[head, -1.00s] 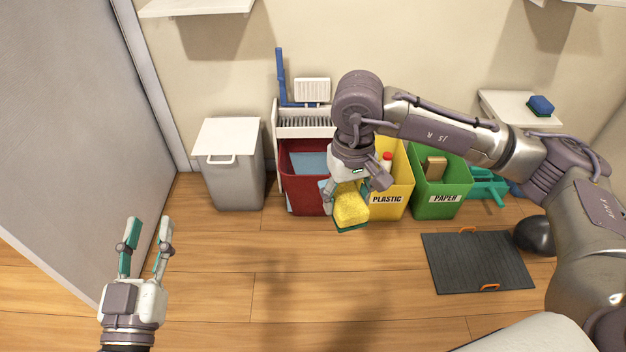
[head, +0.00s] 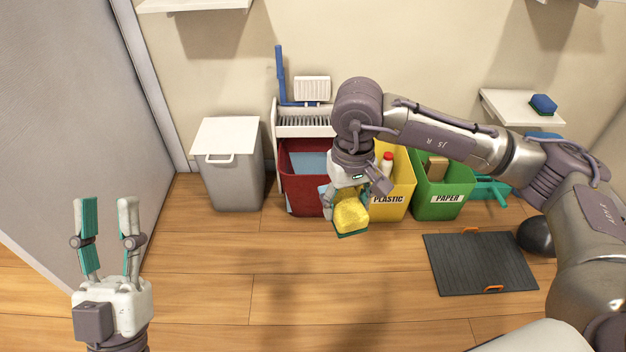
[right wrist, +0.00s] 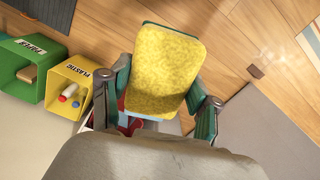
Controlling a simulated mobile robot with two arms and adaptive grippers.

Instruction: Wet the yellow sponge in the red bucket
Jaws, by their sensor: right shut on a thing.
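The yellow sponge (head: 351,215) with a green underside is held in my right gripper (head: 346,205), in front of the bins. In the right wrist view the sponge (right wrist: 165,70) sits between the two fingers of my right gripper (right wrist: 160,95). The red bucket (head: 302,180) stands behind and to the left of the sponge, with blue water visible inside. My arm and gripper hide part of its right side. My left gripper (head: 105,238) is open and empty at the lower left, fingers pointing up.
A lidded grey bin (head: 231,175) stands left of the bucket. A yellow PLASTIC bin (head: 392,198) and green PAPER bin (head: 440,199) stand to the right. A dark mat (head: 478,265) lies on the floor. A blue sponge (head: 543,104) rests on a shelf. The central floor is clear.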

